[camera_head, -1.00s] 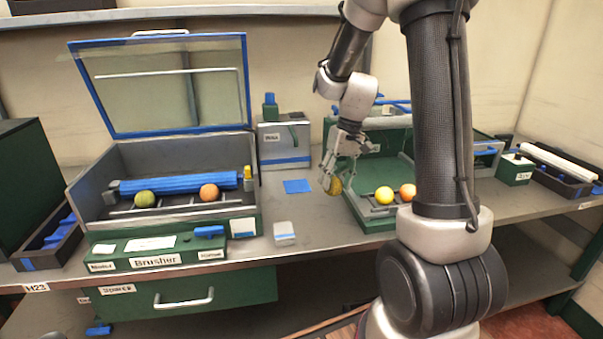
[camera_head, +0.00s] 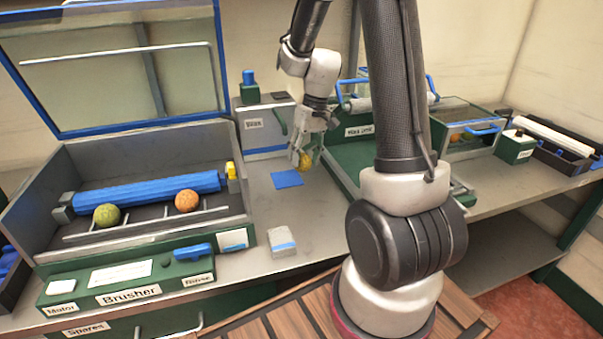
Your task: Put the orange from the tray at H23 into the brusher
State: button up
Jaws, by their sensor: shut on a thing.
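My gripper (camera_head: 304,158) is shut on a yellowish, mottled orange (camera_head: 305,162). It holds it above the bench, just right of a blue square (camera_head: 287,179) and by the left edge of the green tray (camera_head: 345,150). The brusher (camera_head: 128,295) stands at the left with its clear, blue-framed lid (camera_head: 115,65) raised. Inside it, a greenish fruit (camera_head: 107,215) and an orange one (camera_head: 187,201) lie on the rails in front of the blue roller (camera_head: 145,189). My arm hides part of the green tray.
A grey box (camera_head: 268,128) stands on the bench behind the blue square. A small white and blue block (camera_head: 282,241) lies right of the brusher. The brusher's raised lid and side walls are obstacles. A lidded bin (camera_head: 470,135) stands at the right.

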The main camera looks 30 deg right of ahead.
jog(key=shift+d+x, duration=0.25)
jog(key=shift+x, duration=0.9)
jog(key=shift+d+x, duration=0.25)
jog(key=shift+x, duration=0.95)
jog(key=shift+d+x, duration=0.25)
jog(key=shift+x, duration=0.9)
jog(key=shift+f, duration=0.25)
jog(key=o, duration=1.7)
jog(key=shift+c, duration=0.2)
